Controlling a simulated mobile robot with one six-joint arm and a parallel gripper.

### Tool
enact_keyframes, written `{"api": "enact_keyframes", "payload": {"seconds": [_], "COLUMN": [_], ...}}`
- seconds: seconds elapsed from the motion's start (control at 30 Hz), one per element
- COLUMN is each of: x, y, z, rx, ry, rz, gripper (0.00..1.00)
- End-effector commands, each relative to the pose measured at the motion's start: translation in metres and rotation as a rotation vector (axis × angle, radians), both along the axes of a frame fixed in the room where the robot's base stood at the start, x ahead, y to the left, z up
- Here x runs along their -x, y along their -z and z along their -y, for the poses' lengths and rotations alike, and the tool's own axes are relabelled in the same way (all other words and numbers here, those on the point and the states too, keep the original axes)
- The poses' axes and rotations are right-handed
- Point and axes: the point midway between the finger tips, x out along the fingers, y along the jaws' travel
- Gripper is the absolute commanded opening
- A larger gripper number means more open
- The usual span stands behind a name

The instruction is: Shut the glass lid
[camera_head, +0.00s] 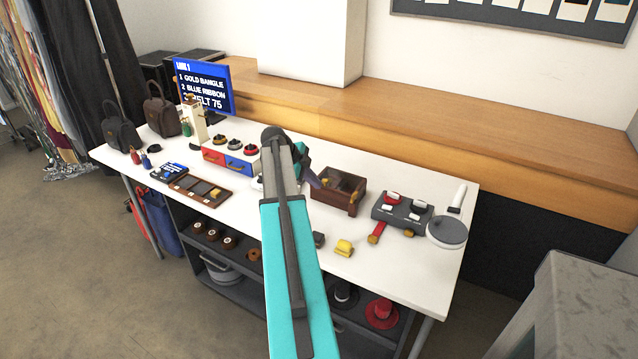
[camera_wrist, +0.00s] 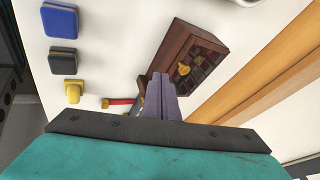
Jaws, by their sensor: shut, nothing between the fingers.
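The brown wooden box (camera_head: 335,199) stands on the white table, right of my arm in the head view. Its top looks dark and see-through, like glass. In the wrist view the box (camera_wrist: 177,45) shows inner compartments and a gold piece inside; I cannot tell how far its glass lid is tilted. My gripper (camera_head: 316,183) is at the left side of the box in the head view. In the wrist view its purple fingers (camera_wrist: 160,84) are together and empty, pointing at the near end of the box. Whether they touch it is unclear.
A yellow block (camera_head: 344,248), a red-handled tool (camera_head: 377,232) and a grey panel with buttons (camera_head: 402,213) lie to the right. A blue block (camera_wrist: 60,22) shows in the wrist view. A compartment tray (camera_head: 227,196) and a screen (camera_head: 205,85) stand left. A wooden ledge (camera_head: 420,110) runs behind.

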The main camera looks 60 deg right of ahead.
Motion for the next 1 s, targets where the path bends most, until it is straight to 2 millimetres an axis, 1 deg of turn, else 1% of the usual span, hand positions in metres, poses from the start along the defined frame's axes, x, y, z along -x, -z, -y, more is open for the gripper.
{"api": "enact_keyframes", "payload": {"seconds": [0.4,0.6,0.8,1.0], "x": [-0.016,-0.023,-0.026,-0.026], "y": [-0.046,-0.065,-0.074,-0.075], "z": [-0.025,-0.035,-0.041,-0.041], "rx": [0.001,0.001,0.0,-0.001], "ry": [0.001,0.0,0.0,0.001], "rz": [0.002,0.001,0.0,0.0], "gripper": [0.0,0.0,0.0,0.0]}}
